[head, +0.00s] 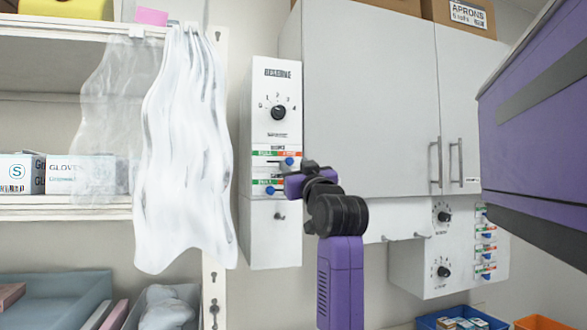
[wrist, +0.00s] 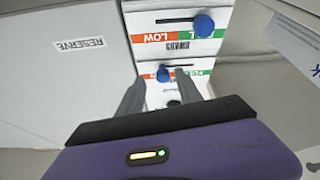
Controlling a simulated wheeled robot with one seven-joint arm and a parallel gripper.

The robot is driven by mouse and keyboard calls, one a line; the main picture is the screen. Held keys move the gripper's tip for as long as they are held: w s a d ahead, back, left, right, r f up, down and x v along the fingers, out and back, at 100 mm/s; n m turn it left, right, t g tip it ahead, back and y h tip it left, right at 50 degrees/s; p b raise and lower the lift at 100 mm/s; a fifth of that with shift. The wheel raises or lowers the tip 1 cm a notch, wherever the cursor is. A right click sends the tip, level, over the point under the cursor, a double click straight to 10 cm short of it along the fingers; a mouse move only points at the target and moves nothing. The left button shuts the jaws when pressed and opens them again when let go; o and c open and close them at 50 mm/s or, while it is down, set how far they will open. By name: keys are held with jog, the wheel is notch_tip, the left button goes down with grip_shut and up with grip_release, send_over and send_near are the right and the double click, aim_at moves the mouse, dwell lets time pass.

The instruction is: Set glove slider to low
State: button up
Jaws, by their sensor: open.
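A white wall panel (head: 271,130) holds a dial and two horizontal sliders with blue knobs. Each scale is green at the left and orange at the right in the head view. The upper knob (head: 289,161) is at the orange end, the lower knob (head: 270,190) at the green end. The wrist view is inverted: the lower knob (wrist: 204,26) shows at the green end, the upper knob (wrist: 163,74) at the orange LOW end, between my fingers in the picture. My gripper (wrist: 161,72) is open; contact cannot be told. In the head view my gripper (head: 300,182) partly covers the sliders' right side. Slider names are unreadable.
A grey wall cabinet (head: 370,100) stands right of the panel. A second control panel (head: 440,265) with dials and several sliders is lower right. A shelf with glove boxes (head: 75,173) and hanging clear plastic (head: 185,150) is at the left.

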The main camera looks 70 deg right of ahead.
jog(key=b+v, duration=0.1)
jog(key=v, duration=0.4)
jog(key=shift+s+a+f+b, duration=0.15)
jog(key=shift+s+a+b, duration=0.05)
jog(key=shift+a+b, duration=0.1)
